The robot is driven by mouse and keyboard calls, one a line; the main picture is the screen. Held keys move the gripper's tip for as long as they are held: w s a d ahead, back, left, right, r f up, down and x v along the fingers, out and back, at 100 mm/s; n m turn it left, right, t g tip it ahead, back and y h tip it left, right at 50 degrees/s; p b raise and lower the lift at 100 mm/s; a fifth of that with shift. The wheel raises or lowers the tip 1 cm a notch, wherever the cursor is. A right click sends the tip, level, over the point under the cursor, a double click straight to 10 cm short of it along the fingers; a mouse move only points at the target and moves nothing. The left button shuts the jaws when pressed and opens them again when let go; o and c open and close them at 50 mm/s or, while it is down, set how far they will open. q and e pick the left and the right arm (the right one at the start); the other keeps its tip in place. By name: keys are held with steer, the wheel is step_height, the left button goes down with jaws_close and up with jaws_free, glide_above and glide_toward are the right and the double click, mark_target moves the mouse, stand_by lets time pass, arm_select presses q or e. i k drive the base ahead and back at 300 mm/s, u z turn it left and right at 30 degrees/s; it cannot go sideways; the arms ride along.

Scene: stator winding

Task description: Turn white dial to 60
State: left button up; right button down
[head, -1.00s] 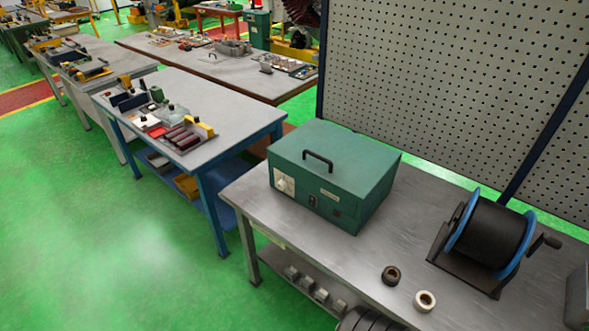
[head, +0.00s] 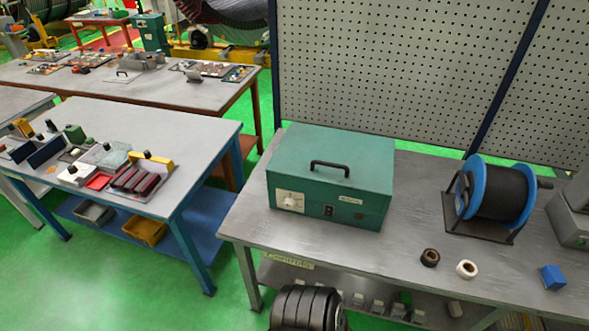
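A white dial (head: 290,200) sits on the left part of the front face of a green box (head: 331,174). The dial's scale and pointer are too small to read. The box has a black handle on top, and a dark switch and a small label on its front. It stands on the left part of a grey metal workbench (head: 420,220). A black ribbed part, perhaps of my own arm, shows at the bottom edge. Neither of my grippers is in view.
A cable reel (head: 495,200) with blue rims stands on the bench's right. A black tape roll (head: 430,257), a white roll (head: 466,269) and a blue block (head: 552,277) lie near the front. A perforated panel (head: 400,70) rises behind. Another table (head: 190,135) stands left.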

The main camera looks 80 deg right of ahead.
mark_target(289, 204)
steer(key=i, duration=1.25)
steer(key=z, duration=3.75)
